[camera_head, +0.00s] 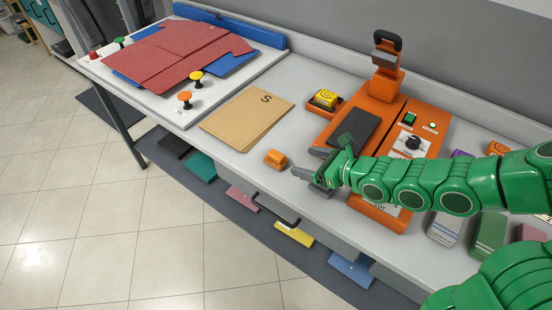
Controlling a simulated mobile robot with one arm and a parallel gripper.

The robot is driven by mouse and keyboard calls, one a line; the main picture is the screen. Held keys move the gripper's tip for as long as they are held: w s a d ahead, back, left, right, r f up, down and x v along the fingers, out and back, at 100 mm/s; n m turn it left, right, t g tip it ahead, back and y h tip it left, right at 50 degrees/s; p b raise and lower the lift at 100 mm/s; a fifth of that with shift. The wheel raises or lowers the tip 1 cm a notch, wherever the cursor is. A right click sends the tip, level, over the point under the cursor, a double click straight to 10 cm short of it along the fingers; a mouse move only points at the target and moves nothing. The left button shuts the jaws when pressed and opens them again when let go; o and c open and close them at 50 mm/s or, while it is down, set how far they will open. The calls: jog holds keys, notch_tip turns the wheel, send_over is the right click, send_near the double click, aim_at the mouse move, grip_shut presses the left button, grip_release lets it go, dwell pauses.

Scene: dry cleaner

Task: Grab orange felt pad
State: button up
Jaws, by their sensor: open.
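A small rounded orange piece (277,158) lies on the grey worktop near its front edge; it is the only loose small orange item near my gripper, and I cannot tell from its surface whether it is felt. My gripper (304,162) is open and empty, its grey fingers pointing left toward the orange piece. The fingertips are a little to the right of it and appear apart from it. Nothing hides the orange piece.
A tan folder (247,117) marked S lies left of the orange piece. An orange machine (372,105) with a dark plate stands behind my gripper. Red cloth (180,55) lies on a white board at the far left. Coloured flat items, including a yellow one (294,234), lie below the worktop.

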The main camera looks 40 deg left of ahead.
aim_at(278, 155)
jog(key=shift+f+x, duration=0.2)
jog(key=shift+x, duration=5.8)
jog(key=shift+c, duration=0.5)
jog(key=c, duration=1)
jog(key=shift+c, duration=0.2)
jog(key=shift+r, duration=0.1)
